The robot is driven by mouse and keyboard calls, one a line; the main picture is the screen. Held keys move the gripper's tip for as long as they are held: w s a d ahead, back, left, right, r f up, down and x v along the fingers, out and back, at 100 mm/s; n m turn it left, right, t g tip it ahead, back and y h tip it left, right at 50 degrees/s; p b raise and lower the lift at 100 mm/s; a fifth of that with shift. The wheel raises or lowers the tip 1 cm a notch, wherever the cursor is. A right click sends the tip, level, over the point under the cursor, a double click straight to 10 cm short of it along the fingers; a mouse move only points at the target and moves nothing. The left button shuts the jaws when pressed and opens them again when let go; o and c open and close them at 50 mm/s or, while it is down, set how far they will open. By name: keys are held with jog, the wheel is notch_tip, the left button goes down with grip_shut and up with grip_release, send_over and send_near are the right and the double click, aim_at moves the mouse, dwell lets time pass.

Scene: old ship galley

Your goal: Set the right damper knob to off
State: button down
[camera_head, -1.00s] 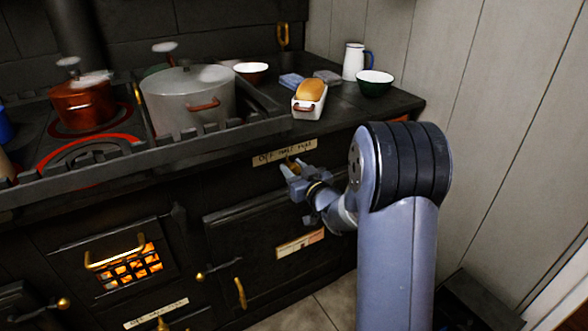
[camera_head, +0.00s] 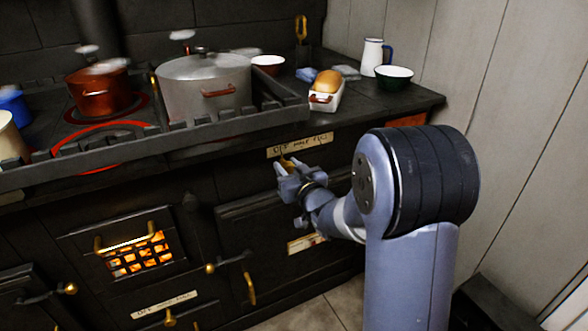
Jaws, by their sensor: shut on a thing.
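My gripper (camera_head: 287,169) is at the black stove front, just below a paper label (camera_head: 300,145) that reads "OFF", "HALF" and "FULL". It is shut on a small brass knob (camera_head: 288,162), the right damper knob, which is mostly hidden by the jaws. Which mark the knob points to I cannot tell clearly. A second, similar label (camera_head: 164,305) sits lower left on the stove, with another brass knob (camera_head: 170,318) under it.
A grey pot (camera_head: 205,90), a red pot (camera_head: 100,92), a loaf in a white tin (camera_head: 325,99) and a green bowl (camera_head: 393,84) stand on the stove top. A rail (camera_head: 120,150) runs along its front. The firebox glows (camera_head: 140,262). A plank wall is at right.

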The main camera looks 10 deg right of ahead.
jog(key=shift+a, duration=0.2)
jog(key=c, duration=1)
grip_release()
jog(key=shift+s+a, duration=0.1)
jog(key=shift+c, duration=0.2)
jog(key=shift+s+d, duration=0.2)
jog(key=shift+s, duration=0.15)
jog(key=p+v, duration=0.1)
jog(key=v, duration=0.9)
jog(key=x, duration=0.7)
jog(key=d+x, duration=0.1)
jog(key=x, duration=0.3)
jog(key=shift+w+r, duration=0.1)
jog(key=shift+r, duration=0.05)
jog(key=shift+d, duration=0.3)
